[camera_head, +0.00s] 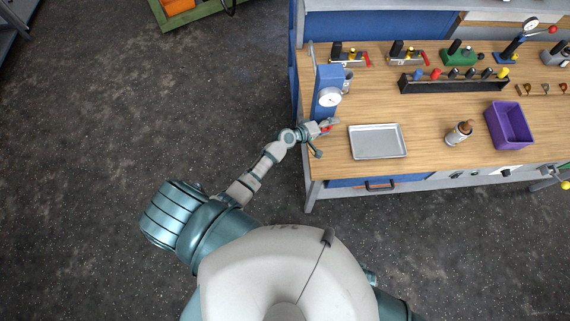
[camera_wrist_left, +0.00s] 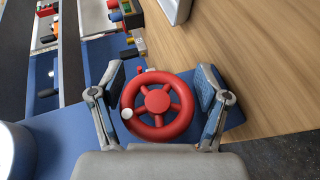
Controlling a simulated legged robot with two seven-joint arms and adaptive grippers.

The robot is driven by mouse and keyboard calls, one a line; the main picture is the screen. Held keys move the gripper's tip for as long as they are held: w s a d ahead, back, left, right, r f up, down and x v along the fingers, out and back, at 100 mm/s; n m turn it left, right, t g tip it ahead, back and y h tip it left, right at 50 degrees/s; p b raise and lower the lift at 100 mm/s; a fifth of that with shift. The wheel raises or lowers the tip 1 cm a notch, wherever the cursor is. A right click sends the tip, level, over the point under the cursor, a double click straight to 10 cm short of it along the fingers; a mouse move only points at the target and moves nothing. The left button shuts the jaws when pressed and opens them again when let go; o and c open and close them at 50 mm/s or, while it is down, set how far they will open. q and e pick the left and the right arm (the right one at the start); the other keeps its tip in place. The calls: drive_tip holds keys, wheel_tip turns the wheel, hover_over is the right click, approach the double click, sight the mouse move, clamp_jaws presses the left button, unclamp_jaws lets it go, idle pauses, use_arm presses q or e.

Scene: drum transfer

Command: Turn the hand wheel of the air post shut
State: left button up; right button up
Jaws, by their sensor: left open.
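The red hand wheel (camera_wrist_left: 177,129) shows large in the left wrist view, with spokes and a pale knob at its lower left rim. My left gripper (camera_wrist_left: 161,92) is open, with one finger on each side of the wheel. Whether the fingers touch the rim I cannot tell. In the head view my left gripper (camera_head: 321,130) is at the foot of the blue air post (camera_head: 325,78), near the bench's left end. A round white gauge (camera_head: 330,97) sits on the post. The wheel is mostly hidden there. My right gripper is not in view.
The wooden bench (camera_head: 440,170) carries a metal tray (camera_head: 378,141) right of the post. A black tool rack (camera_head: 455,82) and several clamps line the back. The wood around the tray is clear.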

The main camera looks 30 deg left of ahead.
use_arm(q)
drive_tip(key=n+t+h+b, duration=0.1)
drive_tip(key=t+h+b, duration=0.1)
drive_tip(key=b, duration=0.8)
drive_tip(key=shift+d+f+t, duration=0.1)
drive_tip(key=shift+t, duration=0.4)
drive_tip(key=v, duration=0.4)
drive_tip(key=shift+r, duration=0.35)
drive_tip(key=b+v, duration=0.2)
drive_tip(key=v, duration=1.1)
drive_tip(key=s+f+m+g+y, duration=0.1)
drive_tip(key=s+f+g+y, duration=0.1)
drive_tip(key=f, duration=1)
drive_tip(key=s+d+f+m+g+y, duration=0.1)
drive_tip(key=s+f+g, duration=0.3)
drive_tip(key=f, duration=0.9)
drive_tip(key=shift+m+y+p, duration=0.3)
drive_tip(key=shift+m+y, duration=0.2)
drive_tip(key=shift+m, duration=0.2)
drive_tip(key=shift+s+d, duration=0.1)
drive_tip(key=shift+s, duration=0.05)
